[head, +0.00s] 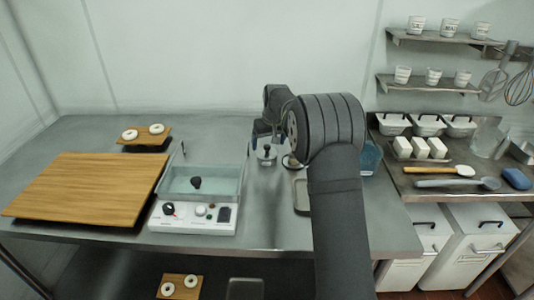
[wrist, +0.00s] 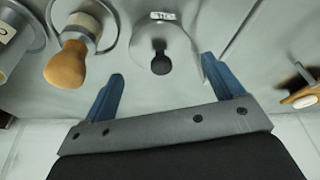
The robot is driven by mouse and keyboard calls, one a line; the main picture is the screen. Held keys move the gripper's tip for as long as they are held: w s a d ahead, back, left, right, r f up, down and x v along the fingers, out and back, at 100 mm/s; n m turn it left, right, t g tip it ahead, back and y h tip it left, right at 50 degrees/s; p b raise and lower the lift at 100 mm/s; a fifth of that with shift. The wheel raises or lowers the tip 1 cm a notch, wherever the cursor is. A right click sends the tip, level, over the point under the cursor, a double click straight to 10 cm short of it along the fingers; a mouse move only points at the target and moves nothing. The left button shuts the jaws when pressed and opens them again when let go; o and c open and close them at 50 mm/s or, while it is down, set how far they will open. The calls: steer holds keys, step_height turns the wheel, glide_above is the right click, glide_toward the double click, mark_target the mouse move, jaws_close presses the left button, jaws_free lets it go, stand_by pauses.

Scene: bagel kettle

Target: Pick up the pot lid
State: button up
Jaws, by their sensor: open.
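A round, shiny metal piece with a dark knob, which looks like the pot lid (head: 267,157), stands on the steel table right of the glass kettle. In the wrist view this lid (wrist: 148,38) lies beyond my fingertips, roughly between their lines, with its black knob facing me and a small label at its far edge. My gripper (wrist: 161,70) is open with two blue fingers and nothing between them. In the head view my gripper (head: 267,137) is just behind the lid, partly hidden by my arm. The glass kettle (head: 218,184) has a black knob-like piece inside its outline.
A wooden-handled tool (wrist: 65,65) stands close beside the lid, left in the wrist view. A small board with bagels (head: 146,142) sits at the back left, a large wooden board (head: 90,185) at the left. A blue container (head: 371,157) stands right of my arm.

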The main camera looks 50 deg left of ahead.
mark_target(267, 146)
steer(key=x, duration=0.3)
steer(key=shift+a+f, duration=0.3)
steer(key=c, duration=0.8)
steer(key=shift+o, duration=0.2)
steer(key=shift+r, duration=0.1)
